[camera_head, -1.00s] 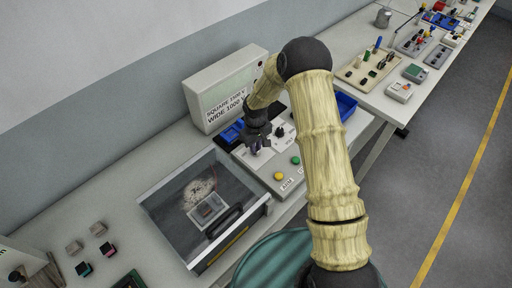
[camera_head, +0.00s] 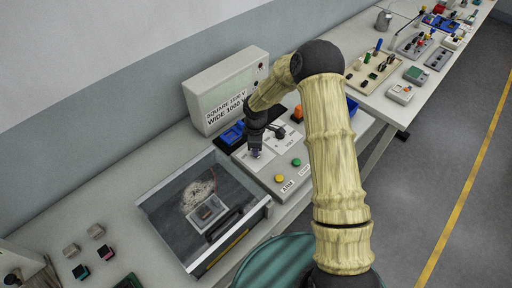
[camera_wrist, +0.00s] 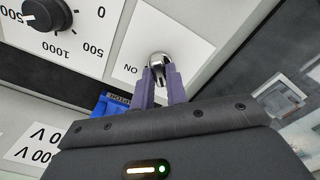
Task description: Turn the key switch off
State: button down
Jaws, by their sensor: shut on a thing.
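The key switch (camera_wrist: 159,62) is a small silver metal piece on a white plate marked ON in the wrist view. My gripper (camera_wrist: 161,80) has its two purple fingers closed around the key. In the head view my gripper (camera_head: 255,153) points down at the left part of the grey control panel (camera_head: 271,180). The key is mostly hidden there by the fingers. How far the key is turned is hard to tell.
A black dial (camera_wrist: 46,14) with numbers sits beside the key plate. A display box (camera_head: 224,90) stands behind. A clear-topped case (camera_head: 160,205) lies left of the panel.

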jog(key=shift+w+d+r+n, duration=0.1)
jog(key=shift+n, duration=0.3)
jog(key=c, duration=1.4)
grip_release()
notch_tip(320, 180, up, 17)
jog(key=b, duration=0.3)
jog(key=shift+r, duration=0.15)
